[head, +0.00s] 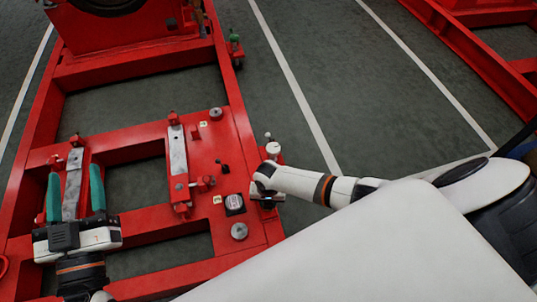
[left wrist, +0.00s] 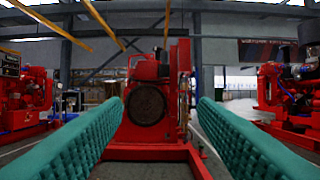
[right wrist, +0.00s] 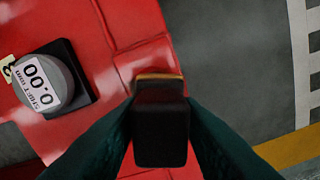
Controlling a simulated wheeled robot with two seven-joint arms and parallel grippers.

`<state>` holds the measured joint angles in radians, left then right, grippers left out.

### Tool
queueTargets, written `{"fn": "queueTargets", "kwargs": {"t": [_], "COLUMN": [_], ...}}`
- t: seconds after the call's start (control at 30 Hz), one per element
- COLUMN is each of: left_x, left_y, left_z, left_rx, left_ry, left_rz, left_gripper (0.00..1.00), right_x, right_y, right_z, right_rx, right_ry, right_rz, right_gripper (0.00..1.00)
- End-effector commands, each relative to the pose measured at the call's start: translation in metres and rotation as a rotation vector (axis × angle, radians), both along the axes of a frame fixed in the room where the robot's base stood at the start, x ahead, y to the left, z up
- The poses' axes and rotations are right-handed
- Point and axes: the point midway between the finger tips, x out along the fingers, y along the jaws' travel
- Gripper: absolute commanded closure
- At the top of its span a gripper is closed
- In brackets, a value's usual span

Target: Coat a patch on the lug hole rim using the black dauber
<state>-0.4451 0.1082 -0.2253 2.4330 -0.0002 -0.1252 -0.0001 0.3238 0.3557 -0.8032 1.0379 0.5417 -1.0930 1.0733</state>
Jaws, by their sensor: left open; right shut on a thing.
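My right gripper (right wrist: 160,140) is shut on a black block-shaped thing (right wrist: 160,130) with an orange edge, which looks like the black dauber. It is held above the edge of the red frame (right wrist: 120,40). In the head view my right gripper (head: 266,198) is at the right edge of the frame, and its fingertips are hidden. I cannot make out the lug hole rim or any coated patch. My left gripper (head: 75,192) is open, its green fingers on either side of a grey metal bar (head: 73,184) in the head view; I cannot tell whether they touch it.
A round gauge (right wrist: 45,85) reading 0.00 sits on the red frame beside the right gripper; it shows in the head view (head: 234,204). Grey discs (head: 216,113) (head: 239,231), a second metal bar (head: 178,155) and a small black piece (head: 224,168) are nearby.

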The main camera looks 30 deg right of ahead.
Motion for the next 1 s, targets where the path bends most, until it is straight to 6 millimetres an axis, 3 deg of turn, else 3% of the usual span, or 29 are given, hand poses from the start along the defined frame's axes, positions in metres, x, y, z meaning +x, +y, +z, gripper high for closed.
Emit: {"fn": "queueTargets", "kwargs": {"t": [0.73,1.0], "left_x": [-0.004,-0.001], "left_y": [-0.002,-0.002], "left_z": [0.02,0.01], "left_rx": [-0.031,-0.014], "left_ry": [-0.118,-0.052], "left_rz": [-0.01,-0.005], "left_gripper": [0.46,0.46], "right_x": [0.021,0.021], "right_y": [-0.004,-0.001], "right_z": [0.0,-0.001], "right_rx": [0.001,0.002], "right_ry": [-0.001,0.0], "right_rz": [0.0,0.001], "right_gripper": [0.86,0.86]}}
